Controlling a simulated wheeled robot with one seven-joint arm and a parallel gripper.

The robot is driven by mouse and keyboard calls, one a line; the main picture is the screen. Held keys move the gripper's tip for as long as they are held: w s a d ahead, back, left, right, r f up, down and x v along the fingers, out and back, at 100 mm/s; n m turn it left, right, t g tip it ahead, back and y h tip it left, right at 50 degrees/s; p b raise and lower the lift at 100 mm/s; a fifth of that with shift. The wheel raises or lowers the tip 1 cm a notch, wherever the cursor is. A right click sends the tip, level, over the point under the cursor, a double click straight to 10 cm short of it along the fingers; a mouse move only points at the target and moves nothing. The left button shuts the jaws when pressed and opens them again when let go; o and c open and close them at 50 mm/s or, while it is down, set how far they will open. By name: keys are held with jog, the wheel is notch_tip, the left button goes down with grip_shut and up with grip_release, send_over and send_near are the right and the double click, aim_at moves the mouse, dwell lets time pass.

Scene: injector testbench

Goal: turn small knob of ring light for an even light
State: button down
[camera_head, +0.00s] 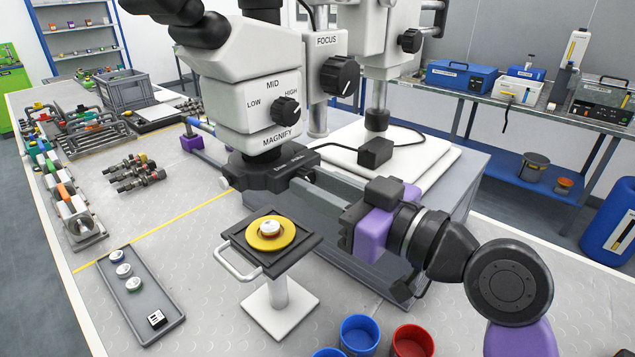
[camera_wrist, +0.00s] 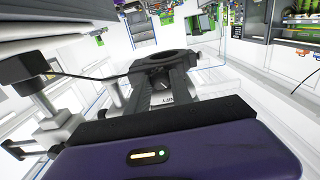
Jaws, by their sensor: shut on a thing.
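The ring light (camera_head: 262,177) is a black ring with white lettering under the microscope head. In the wrist view the ring light (camera_wrist: 165,58) lies straight ahead, just beyond my fingertips. My gripper (camera_head: 300,181) reaches in from the right, its two grey fingers at the right front side of the ring's housing. In the wrist view my gripper (camera_wrist: 162,84) has a finger on either side of a dark part of the housing. It is shut on the small knob, which the fingers mostly hide. How far the knob is turned cannot be seen.
The microscope (camera_head: 245,95) stands directly above, with a magnify knob (camera_head: 286,110) and a focus knob (camera_head: 340,75). A small stand (camera_head: 280,310) with a yellow disc (camera_head: 285,239) is in front. A grey tray (camera_head: 145,300) lies front left. Blue and red cups (camera_head: 412,342) stand near the front edge.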

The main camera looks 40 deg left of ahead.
jog(key=m, duration=0.1)
jog(key=m+p, duration=0.1)
jog(key=m, duration=0.1)
jog(key=shift+r+m, duration=0.2)
jog(key=shift+m, duration=0.1)
jog(key=m+p, duration=0.2)
jog(key=m, duration=0.2)
jog(key=shift+w+m+p, duration=0.1)
jog(key=shift+m+p, duration=0.2)
jog(key=c, duration=1.1)
grip_release()
jog(key=shift+f, duration=0.15)
jog(key=shift+d+f+b, duration=0.1)
jog(key=shift+d+b, duration=0.2)
jog(key=shift+d, duration=0.25)
jog(key=d, duration=0.2)
jog(key=d+b, duration=0.1)
jog(key=d, duration=0.1)
jog(key=d+b, duration=0.1)
jog(key=d, duration=0.1)
jog(key=shift+s+d, duration=0.35)
